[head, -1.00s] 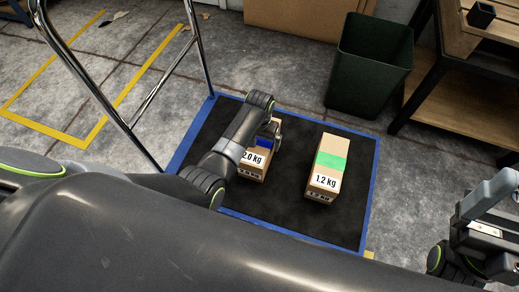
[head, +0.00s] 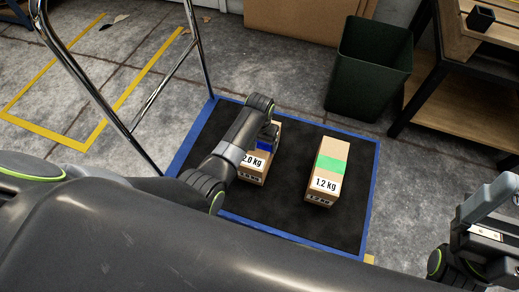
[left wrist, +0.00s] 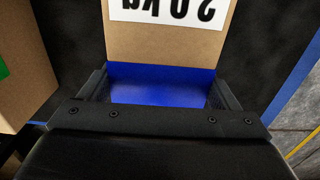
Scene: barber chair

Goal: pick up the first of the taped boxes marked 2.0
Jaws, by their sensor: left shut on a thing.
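A brown box marked 2.0 kg (head: 250,174) with blue tape stands on the black, blue-edged platform (head: 285,212). My left gripper (head: 268,140) reaches over it from the left and is shut on it, around its blue-taped middle. In the left wrist view the box (left wrist: 170,45) shows its upside-down label and blue tape between the two fingers (left wrist: 160,92). My arm hides part of the box in the head view. I cannot tell whether the box is clear of the platform. My right gripper (head: 490,225) is at the right edge, partly cut off; its fingertips are not clear.
A chrome handle frame (head: 197,45) rises at the platform's left. A dark green bin (head: 368,70) and a wooden shelf unit (head: 450,98) stand behind, right.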

